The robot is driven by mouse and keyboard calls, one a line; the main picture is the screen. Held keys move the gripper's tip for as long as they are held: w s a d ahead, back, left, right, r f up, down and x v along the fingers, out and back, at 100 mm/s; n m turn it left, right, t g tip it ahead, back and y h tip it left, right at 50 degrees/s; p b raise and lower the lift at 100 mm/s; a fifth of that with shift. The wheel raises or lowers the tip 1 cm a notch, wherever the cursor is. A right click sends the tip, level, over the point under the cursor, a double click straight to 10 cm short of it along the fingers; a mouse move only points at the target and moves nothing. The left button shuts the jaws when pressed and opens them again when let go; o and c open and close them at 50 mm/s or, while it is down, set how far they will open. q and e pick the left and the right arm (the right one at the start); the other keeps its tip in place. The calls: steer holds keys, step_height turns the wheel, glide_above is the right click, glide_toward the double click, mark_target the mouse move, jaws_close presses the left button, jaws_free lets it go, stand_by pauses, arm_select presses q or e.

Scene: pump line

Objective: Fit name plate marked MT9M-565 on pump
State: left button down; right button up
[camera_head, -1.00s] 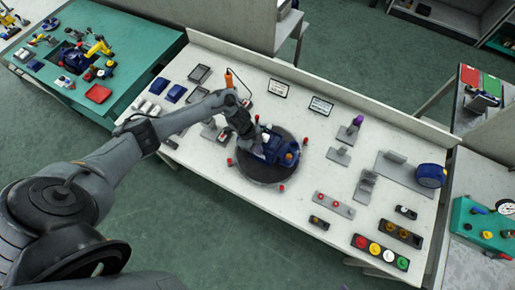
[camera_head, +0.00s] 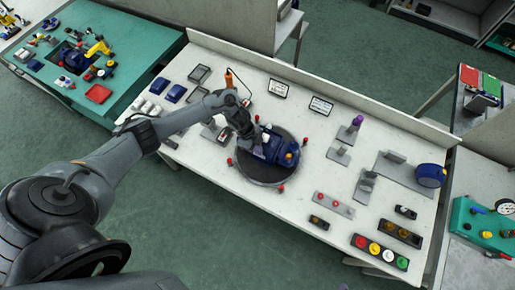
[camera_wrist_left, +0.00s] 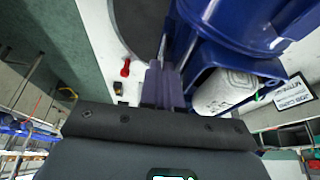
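The blue pump (camera_head: 286,154) stands on a dark round turntable (camera_head: 262,178) on the white bench. My left gripper (camera_head: 257,150) is low at the pump's left side. In the left wrist view the two purple-grey fingers (camera_wrist_left: 165,84) lie close together, beside the blue pump body (camera_wrist_left: 240,30) with a pale rounded part (camera_wrist_left: 225,92) under it. I see no name plate clearly; whether a thin one is between the fingers is hidden. A framed card (camera_wrist_left: 292,93) shows at the right, its print too small to read surely. My right gripper is not in view.
Red knobs (camera_head: 281,188) surround the turntable. Grey stands (camera_head: 339,155) and a row of coloured buttons (camera_head: 380,252) are to the right. Trays and blue blocks (camera_head: 175,93) are at the left. The bench in front of the turntable is mostly clear.

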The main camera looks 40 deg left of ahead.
arm_select(q)
steer(key=shift+f, duration=0.1)
stand_by(0.3)
steer(key=c, duration=1.3)
jaws_free()
steer(key=shift+s+a, duration=0.1)
steer(key=shift+s, duration=0.05)
steer(key=shift+a+r+p, duration=0.15)
steer(key=shift+r+p, duration=0.45)
steer(key=shift+r, duration=0.1)
steer(key=p+v, duration=0.3)
steer(key=v, duration=0.1)
steer(key=shift+a+r+p, duration=0.2)
steer(key=shift+r+p, duration=0.05)
steer(key=shift+p, duration=0.1)
